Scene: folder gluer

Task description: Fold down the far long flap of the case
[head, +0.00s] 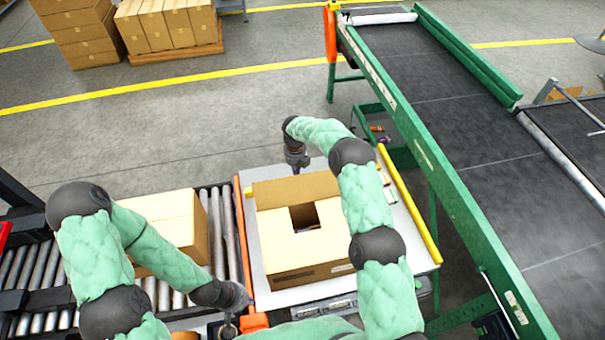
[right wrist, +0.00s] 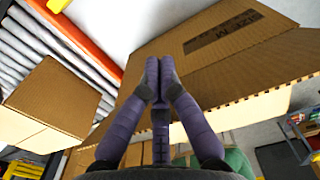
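The open cardboard case (head: 290,255) stands on a white table. Its far long flap (head: 285,190) stands up at the back edge. The other flaps lie inward, leaving a dark opening (head: 304,218) in the middle. My right arm reaches over the case's right side, and my right gripper (head: 299,164) is just behind the far flap. In the right wrist view its fingers (right wrist: 157,82) are closed together with nothing seen between them, in front of cardboard (right wrist: 225,85); contact cannot be told. My left gripper (head: 229,325) is low at the near left, away from the case, its fingers unclear.
A closed carton (head: 170,225) sits on the roller conveyor (head: 220,235) left of the table, behind an orange rail (head: 241,240). A green-framed belt conveyor (head: 450,110) runs along the right. A yellow rail (head: 408,205) edges the table. Stacked cartons (head: 165,22) stand far back.

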